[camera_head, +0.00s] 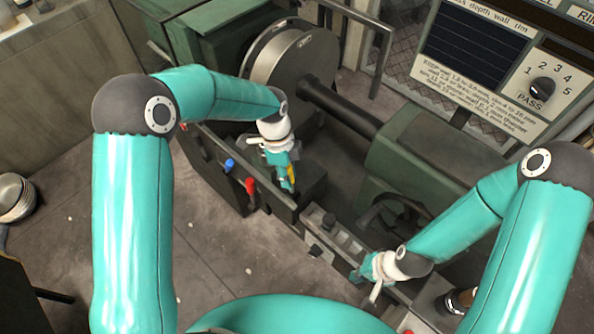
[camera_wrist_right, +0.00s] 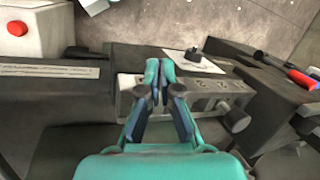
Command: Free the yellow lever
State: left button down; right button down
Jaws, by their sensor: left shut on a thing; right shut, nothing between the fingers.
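The yellow lever (camera_head: 291,175) shows as a narrow strip beside the fingers of my left gripper (camera_head: 286,182), at the front of the dark lathe carriage. My left gripper points down and is shut on it; the fingers hide most of the lever. My right gripper (camera_head: 358,275) is well to the right, low over the lathe's front edge. In the right wrist view its fingertips (camera_wrist_right: 159,76) are together with nothing between them, in front of a grey block with knobs (camera_wrist_right: 205,92).
A blue lever (camera_head: 229,164) and a red-handled lever (camera_head: 250,186) stand left of the yellow one. A round metal disc (camera_head: 280,55) is on the lathe behind. A red button (camera_wrist_right: 17,28) sits on a pale box. Metal bowls (camera_head: 13,196) are at far left.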

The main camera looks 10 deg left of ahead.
pick_arm(q)
jog(key=shift+w+a, duration=0.1)
jog(key=shift+w, duration=0.05)
jog(key=shift+r, duration=0.1)
pick_arm(e)
jog(key=w+a+r+m+g+y, duration=0.2)
jog(key=a+r+m+y, duration=0.25)
jog(key=r+m, duration=0.4)
jog(key=w+a+r+m+g+y, duration=0.1)
jog(key=w+a+r+m+y, duration=0.3)
jog(key=r, duration=0.8)
jog(key=w+d+r+m+t+h, duration=0.1)
jog(key=w+r+m+t+h, duration=0.3)
jog(key=w, duration=0.9)
jog(key=a+f+h, duration=0.1)
jog(key=a+f, duration=0.7)
jog(key=a, duration=0.1)
jog(key=shift+w+a+f+g, duration=0.15)
jog(key=shift+w+g, duration=0.1)
jog(key=shift+g, duration=0.15)
